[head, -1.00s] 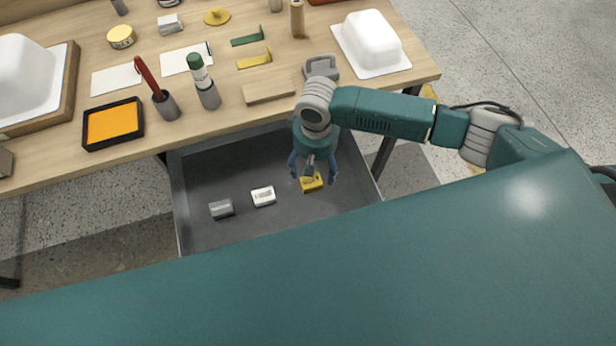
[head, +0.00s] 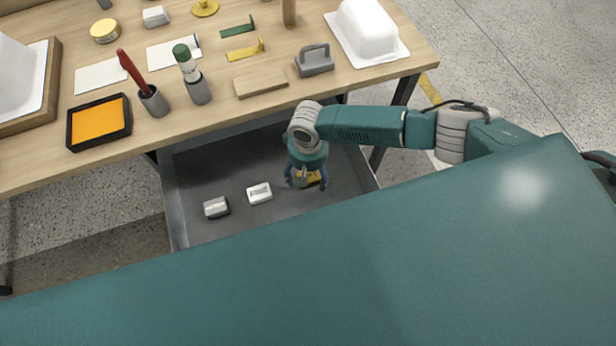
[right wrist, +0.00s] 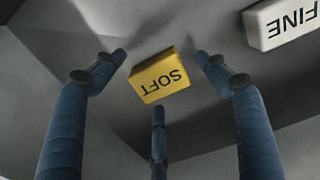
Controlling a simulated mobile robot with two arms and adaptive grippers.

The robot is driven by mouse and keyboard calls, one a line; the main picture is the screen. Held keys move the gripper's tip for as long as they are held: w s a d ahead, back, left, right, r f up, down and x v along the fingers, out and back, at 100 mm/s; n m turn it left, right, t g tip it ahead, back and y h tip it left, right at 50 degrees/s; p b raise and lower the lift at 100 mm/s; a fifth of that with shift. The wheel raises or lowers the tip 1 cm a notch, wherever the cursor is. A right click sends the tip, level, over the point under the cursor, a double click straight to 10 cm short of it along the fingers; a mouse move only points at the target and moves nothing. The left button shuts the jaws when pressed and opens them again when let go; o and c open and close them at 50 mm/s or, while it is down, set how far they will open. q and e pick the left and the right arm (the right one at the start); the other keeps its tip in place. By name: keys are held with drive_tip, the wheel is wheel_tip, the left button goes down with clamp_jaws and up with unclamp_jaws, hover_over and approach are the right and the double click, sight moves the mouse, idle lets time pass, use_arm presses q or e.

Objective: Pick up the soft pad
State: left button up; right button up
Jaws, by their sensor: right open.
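The soft pad (head: 315,178) is a small yellow block in the open grey drawer under the table, partly covered by my gripper in the head view. In the right wrist view the pad (right wrist: 160,76) shows its face marked SOFT. My right gripper (head: 306,184) is over it, pointing down into the drawer. Its three blue fingers (right wrist: 160,80) are spread around the pad in the picture, with gaps and no visible contact. My left gripper is not in view.
The drawer (head: 200,165) also holds a white pad (head: 259,193), marked FINE in the right wrist view (right wrist: 284,20), and a grey pad (head: 215,207), both left of the soft pad. The wooden tabletop (head: 215,115) overhangs the drawer's back.

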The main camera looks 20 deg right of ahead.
drive_tip(key=shift+f, duration=0.45)
drive_tip(key=shift+c, duration=0.2)
drive_tip(key=c, duration=1.4)
drive_tip(key=shift+r, duration=0.1)
wheel_tip(320, 180, up, 20)
drive_tip(key=shift+f+p, duration=0.1)
drive_tip(key=shift+p, duration=0.55)
